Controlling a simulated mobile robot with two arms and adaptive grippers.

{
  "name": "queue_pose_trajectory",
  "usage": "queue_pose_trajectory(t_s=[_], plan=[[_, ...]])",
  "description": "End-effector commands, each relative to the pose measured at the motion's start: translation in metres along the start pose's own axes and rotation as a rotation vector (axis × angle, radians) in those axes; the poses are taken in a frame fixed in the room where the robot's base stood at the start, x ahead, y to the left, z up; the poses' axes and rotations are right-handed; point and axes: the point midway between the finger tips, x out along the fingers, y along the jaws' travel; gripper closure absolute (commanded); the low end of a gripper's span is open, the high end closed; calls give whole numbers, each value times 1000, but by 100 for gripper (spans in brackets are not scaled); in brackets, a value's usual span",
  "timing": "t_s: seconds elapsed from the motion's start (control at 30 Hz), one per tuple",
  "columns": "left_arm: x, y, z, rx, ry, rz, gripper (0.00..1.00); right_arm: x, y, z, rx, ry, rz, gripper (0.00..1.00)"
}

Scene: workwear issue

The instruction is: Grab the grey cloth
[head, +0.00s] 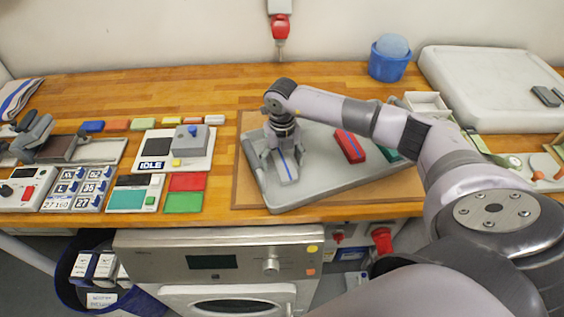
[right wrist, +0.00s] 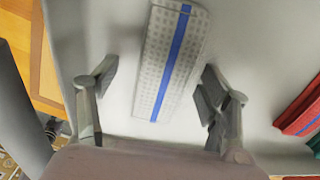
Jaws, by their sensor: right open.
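The grey cloth (head: 287,172) is a folded, light grey strip with a blue stripe, lying flat in a grey tray (head: 262,190). It also shows in the right wrist view (right wrist: 150,75), slightly tilted. My right gripper (head: 282,163) points down over the cloth and is open. In the right wrist view its two fingers (right wrist: 158,78) stand apart, one on each side of the cloth, with gaps between. Whether the fingertips touch the tray is unclear. My left gripper is not in view.
A red folded cloth (head: 349,146) with a blue stripe and a green one (head: 388,153) lie to the right in the tray. A grey device (head: 186,138) and a panel of coloured pads (head: 186,182) stand left. A blue tub (head: 389,66) stands behind.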

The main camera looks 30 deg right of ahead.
Motion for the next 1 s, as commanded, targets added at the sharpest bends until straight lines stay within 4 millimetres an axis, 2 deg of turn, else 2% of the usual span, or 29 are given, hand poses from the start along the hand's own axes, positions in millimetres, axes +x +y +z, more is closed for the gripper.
queue_pose_trajectory(t_s=[0.07, 0.8, 1.0], plan=[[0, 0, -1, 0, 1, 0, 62, 0, 0, 0, 0, 0, 0, 30], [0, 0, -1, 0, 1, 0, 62, -1, 0, 0, 1, -1, 0, 79], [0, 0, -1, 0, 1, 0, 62, -1, 0, 0, 1, -1, 0, 80]])
